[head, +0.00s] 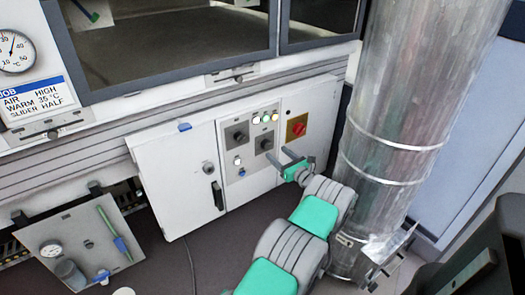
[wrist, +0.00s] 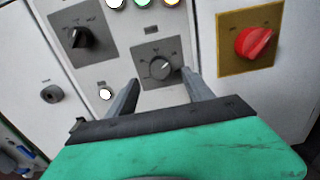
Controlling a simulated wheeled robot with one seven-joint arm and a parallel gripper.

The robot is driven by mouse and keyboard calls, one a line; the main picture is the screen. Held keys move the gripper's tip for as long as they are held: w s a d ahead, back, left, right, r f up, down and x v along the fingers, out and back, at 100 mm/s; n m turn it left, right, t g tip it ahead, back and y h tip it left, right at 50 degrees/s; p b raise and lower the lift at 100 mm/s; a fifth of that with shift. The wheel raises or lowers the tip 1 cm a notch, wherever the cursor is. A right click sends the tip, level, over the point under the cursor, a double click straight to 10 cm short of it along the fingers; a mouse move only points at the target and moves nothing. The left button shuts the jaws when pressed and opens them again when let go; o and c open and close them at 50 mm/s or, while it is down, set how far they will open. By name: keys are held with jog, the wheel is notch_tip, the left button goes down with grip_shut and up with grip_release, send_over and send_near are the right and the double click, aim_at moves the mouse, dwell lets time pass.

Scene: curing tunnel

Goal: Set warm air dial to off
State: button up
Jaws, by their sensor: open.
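The white control cabinet has two dark knobs on grey plates. The left black knob (wrist: 82,38) also shows in the head view (head: 236,134). The other, a round dial (wrist: 160,68) with scale marks and a pointer, also shows in the head view (head: 264,144). The labels are too small to tell for certain which is the warm air dial. My gripper (wrist: 160,80) is open and empty; in the head view it (head: 277,156) reaches toward the cabinet just in front of the round dial. In the wrist view the dial appears between the two fingertips. I cannot tell whether they touch it.
A red switch (wrist: 253,40) on a yellow plate is right of the dial. Several lamps (head: 266,117) sit above it. A large metal duct (head: 395,110) stands close on the right. A job card (head: 32,97) reads AIR HIGH, WARM 35 °C, SLIDER HALF. A cabinet door (head: 178,180) is at left.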

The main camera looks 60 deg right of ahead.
aim_at(267, 147)
jog(key=b+x, duration=0.1)
jog(key=x, duration=0.5)
jog(key=shift+a, duration=0.15)
jog(key=c, duration=0.7)
jog(key=shift+w+a+f, duration=0.1)
jog(key=shift+f, duration=0.05)
grip_shut()
